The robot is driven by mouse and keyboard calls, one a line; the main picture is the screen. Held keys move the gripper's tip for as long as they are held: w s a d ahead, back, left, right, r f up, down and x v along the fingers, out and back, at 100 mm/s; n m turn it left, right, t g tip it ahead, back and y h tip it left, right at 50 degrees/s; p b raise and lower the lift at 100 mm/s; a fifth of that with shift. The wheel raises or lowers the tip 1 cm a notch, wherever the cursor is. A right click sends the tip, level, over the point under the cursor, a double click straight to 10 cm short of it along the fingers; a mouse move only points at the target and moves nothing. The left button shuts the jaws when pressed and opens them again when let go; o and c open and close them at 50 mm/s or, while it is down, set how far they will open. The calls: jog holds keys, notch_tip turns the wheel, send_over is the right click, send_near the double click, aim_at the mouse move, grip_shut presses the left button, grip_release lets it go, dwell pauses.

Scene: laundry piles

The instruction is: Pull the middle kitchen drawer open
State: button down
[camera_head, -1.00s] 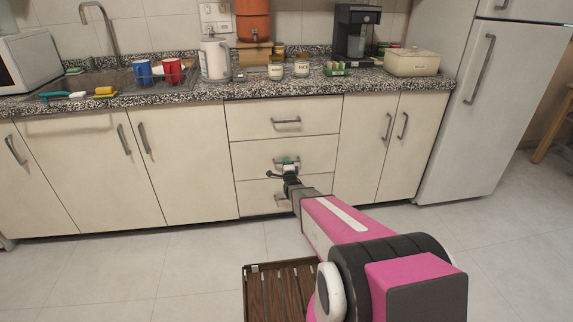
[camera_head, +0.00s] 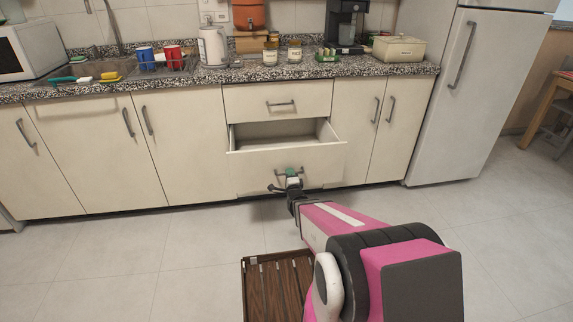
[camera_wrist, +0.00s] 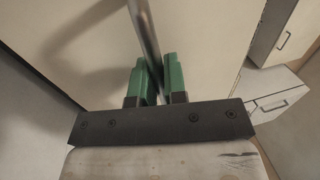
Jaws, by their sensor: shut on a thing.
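The middle drawer (camera_head: 250,162) of the cream cabinet stands pulled out in the head view, and its inside looks empty. The drawer front hides the bottom drawer. My gripper (camera_head: 289,177) is at the middle drawer's front. In the wrist view my gripper's green fingers (camera_wrist: 160,82) are closed around the metal bar handle (camera_wrist: 146,38), one finger on each side. The drawer front (camera_wrist: 205,40) fills much of the wrist view behind the handle.
The top drawer (camera_head: 250,101) above is shut. Cabinet doors (camera_head: 180,140) on both sides are shut. A speckled counter (camera_head: 340,70) holds a kettle, jars and cups. A fridge (camera_head: 460,110) stands at the right.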

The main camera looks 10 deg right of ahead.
jog(key=s, duration=0.9)
jog(key=c, duration=1.2)
grip_release()
